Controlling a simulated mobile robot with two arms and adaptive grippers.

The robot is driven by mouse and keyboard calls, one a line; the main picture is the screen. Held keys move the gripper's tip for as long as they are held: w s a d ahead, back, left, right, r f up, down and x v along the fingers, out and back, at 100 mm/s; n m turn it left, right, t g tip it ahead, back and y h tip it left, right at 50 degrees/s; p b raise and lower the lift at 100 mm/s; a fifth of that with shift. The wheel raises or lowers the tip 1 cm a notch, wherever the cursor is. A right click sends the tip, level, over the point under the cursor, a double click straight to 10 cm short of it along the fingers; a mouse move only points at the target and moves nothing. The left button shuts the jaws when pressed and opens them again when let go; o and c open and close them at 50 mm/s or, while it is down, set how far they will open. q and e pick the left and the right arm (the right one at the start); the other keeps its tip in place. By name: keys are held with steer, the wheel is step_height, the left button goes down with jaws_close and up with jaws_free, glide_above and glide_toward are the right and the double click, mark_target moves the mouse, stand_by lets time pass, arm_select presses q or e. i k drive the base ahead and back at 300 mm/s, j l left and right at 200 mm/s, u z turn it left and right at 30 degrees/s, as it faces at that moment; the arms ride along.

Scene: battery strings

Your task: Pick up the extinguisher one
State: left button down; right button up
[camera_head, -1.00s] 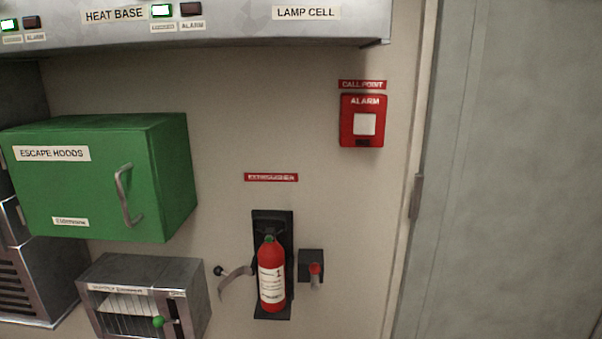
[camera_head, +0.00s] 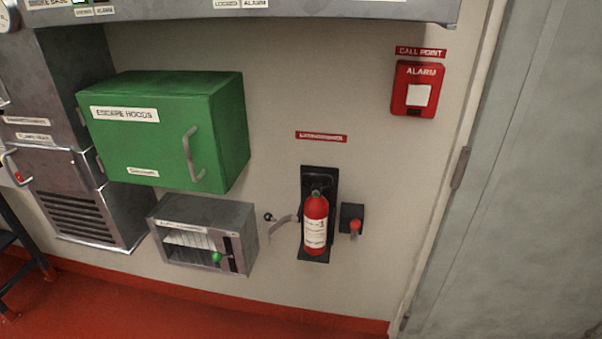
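The red extinguisher (camera_head: 316,222) with a white label marked 1 stands upright against a black wall bracket (camera_head: 319,178). A grey curved strap (camera_head: 283,226) sticks out from the wall at its left, and appears swung open. A small dark box with a red knob (camera_head: 355,224) is mounted just to its right. A red sign (camera_head: 321,137) reading extinguisher is on the wall above. Neither of my grippers is in view.
A green escape hoods cabinet (camera_head: 165,135) and a small grey box with a green knob (camera_head: 204,234) jut from the wall at left. A red alarm call point (camera_head: 414,89) is at upper right, beside a grey door (camera_head: 530,190). Red floor (camera_head: 150,305) below looks clear.

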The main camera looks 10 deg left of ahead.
mark_target(316, 206)
steer(key=k+j+z, duration=0.1)
steer(key=j, duration=0.3)
steer(key=k+j+z, duration=0.1)
steer(key=j, duration=0.3)
steer(key=k+j+z, duration=0.1)
steer(key=j, duration=0.3)
steer(key=k+j, duration=0.15)
steer(key=j, duration=0.2)
steer(key=k+j+z, duration=0.15)
steer(key=j, duration=0.25)
steer(key=k+j+z, duration=0.1)
steer(key=j, duration=0.25)
steer(key=k, duration=0.05)
